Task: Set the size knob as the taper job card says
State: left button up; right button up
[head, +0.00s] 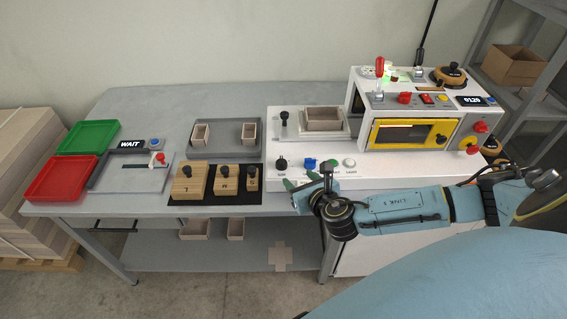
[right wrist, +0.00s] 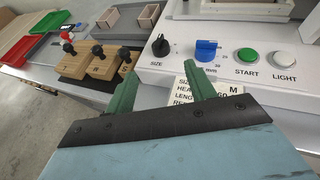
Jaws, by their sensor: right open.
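The black size knob (right wrist: 160,46), labelled SIZE, is on the white machine's front panel. It also shows in the head view (head: 282,162). Its pointer setting is too small to read. A white card (right wrist: 180,97) below the knobs shows "SIZE" and "M"; my right gripper hides part of it, and I cannot tell whether it is the taper card. My right gripper (right wrist: 162,76) has its two green fingers spread, empty, in front of the panel and apart from the size knob. It also shows in the head view (head: 299,179). My left gripper is not in view.
Right of the size knob are a blue dial (right wrist: 207,50), a green START button (right wrist: 246,55) and a white LIGHT button (right wrist: 284,58). Wooden blocks with black knobs (head: 224,180) stand on a dark mat to the left. Red (head: 50,195) and green trays lie far left.

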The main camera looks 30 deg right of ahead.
aim_at(283, 164)
jog(key=b+x, duration=0.2)
jog(key=x, duration=1)
jog(key=shift+f, duration=0.1)
jog(key=c, duration=1)
jog(key=shift+o, duration=0.2)
